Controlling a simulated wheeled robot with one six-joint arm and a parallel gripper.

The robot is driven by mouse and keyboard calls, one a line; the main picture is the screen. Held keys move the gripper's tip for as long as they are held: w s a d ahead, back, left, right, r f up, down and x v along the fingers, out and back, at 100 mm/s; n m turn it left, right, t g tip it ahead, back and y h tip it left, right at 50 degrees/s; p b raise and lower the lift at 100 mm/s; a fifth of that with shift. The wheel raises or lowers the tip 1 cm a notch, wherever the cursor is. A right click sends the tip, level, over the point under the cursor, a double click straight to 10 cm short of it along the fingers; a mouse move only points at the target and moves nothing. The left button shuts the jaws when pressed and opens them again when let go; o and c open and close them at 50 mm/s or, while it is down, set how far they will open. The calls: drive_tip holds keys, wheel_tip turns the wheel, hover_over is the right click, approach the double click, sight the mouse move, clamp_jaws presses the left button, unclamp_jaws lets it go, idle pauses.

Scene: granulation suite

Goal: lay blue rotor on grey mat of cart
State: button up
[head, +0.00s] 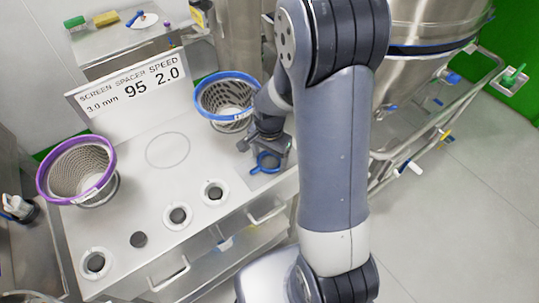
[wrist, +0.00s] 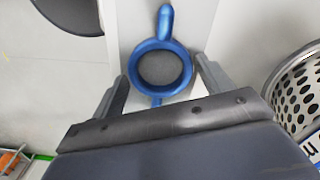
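The blue rotor (wrist: 132,62) is a ring with one arm pointing up and a shorter one pointing down in the wrist view. Its middle looks grey. In the head view the blue rotor (head: 266,168) shows just below my gripper, near the cart top's right edge. My gripper (wrist: 161,72) is open, with one finger on each side of the ring and small gaps visible. In the head view my gripper (head: 268,148) hides part of the rotor. The cart (head: 130,195) has a pale top. I cannot clearly make out a grey mat under the rotor.
A blue-rimmed perforated basket (head: 227,98) stands close behind my gripper. A purple-rimmed basket (head: 77,170) stands at the left. Several white-ringed holders line the front. A sign (head: 130,88) stands at the back. The top's middle, with a faint circle (head: 168,150), is clear.

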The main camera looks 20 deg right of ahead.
sight(269, 164)
drive_tip(key=shift+o, duration=1.3)
wheel_tip(269, 164, up, 11)
drive_tip(key=shift+f, duration=0.1)
wheel_tip(269, 164, down, 10)
drive_tip(key=shift+s+f, duration=0.1)
drive_tip(key=shift+f, duration=0.05)
drive_tip(key=shift+p, duration=0.35)
drive_tip(key=shift+r+p, duration=0.95)
drive_tip(key=shift+r, duration=0.3)
